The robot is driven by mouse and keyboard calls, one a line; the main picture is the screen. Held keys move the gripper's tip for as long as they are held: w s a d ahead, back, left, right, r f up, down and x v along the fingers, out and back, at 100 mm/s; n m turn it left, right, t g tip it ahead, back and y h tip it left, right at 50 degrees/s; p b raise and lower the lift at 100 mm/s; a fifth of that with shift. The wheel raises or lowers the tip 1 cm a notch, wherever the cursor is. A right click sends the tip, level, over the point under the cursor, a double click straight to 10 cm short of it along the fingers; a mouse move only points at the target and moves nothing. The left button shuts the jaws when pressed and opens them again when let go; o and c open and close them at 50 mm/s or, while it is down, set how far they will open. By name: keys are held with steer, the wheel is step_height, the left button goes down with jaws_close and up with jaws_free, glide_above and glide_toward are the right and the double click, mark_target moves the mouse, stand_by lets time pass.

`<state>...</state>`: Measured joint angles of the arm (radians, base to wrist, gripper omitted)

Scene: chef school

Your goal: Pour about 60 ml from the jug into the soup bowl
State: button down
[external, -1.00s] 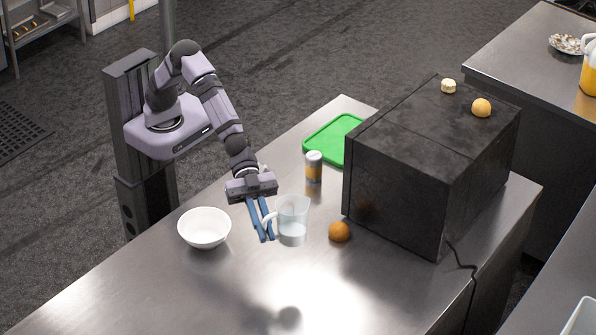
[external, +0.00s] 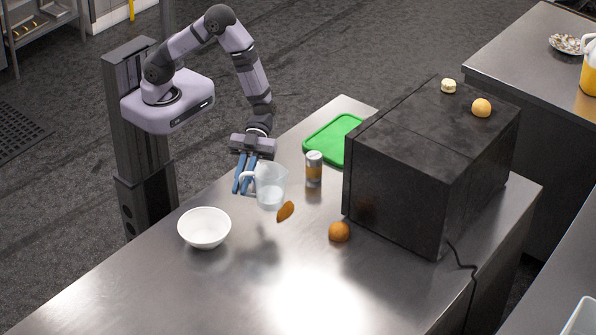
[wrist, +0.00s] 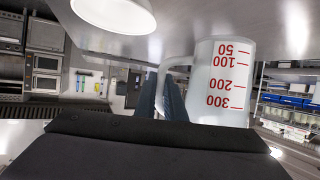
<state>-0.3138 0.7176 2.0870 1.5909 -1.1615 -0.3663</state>
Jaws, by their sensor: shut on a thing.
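The clear measuring jug (external: 271,187) is held by its handle in my gripper (external: 241,188), which is shut on it. The jug hangs above the counter, close to upright, with clear liquid low in it. In the wrist view the jug (wrist: 222,82) shows red volume marks and appears upside down. The liquid level is hard to read there. The white soup bowl (external: 204,229) stands on the counter, left of and nearer the camera than the jug. It looks empty. Part of the bowl (wrist: 115,14) shows at the top of the wrist view.
An orange fruit (external: 339,231) lies before the box. A brown elongated shape (external: 286,211), unclear, shows beside the jug. The front counter is clear.

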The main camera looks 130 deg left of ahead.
steer(key=s+r+m+g+p, duration=0.25)
steer(key=s+r, duration=0.25)
steer(key=s, duration=0.7)
steer(key=shift+h, duration=0.4)
steer(key=f, duration=1.4)
steer(key=shift+w+a+f, duration=0.15)
steer(key=shift+w, duration=0.15)
steer(key=d+r+y+b, duration=0.1)
steer(key=y, duration=0.3)
steer(key=d+r+m+y+b, duration=0.1)
steer(key=y, duration=0.3)
steer(key=d+r+m+y+b, duration=0.1)
steer(key=y, duration=0.3)
steer(key=shift+s+r+b, duration=0.1)
steer(key=shift+b, duration=0.25)
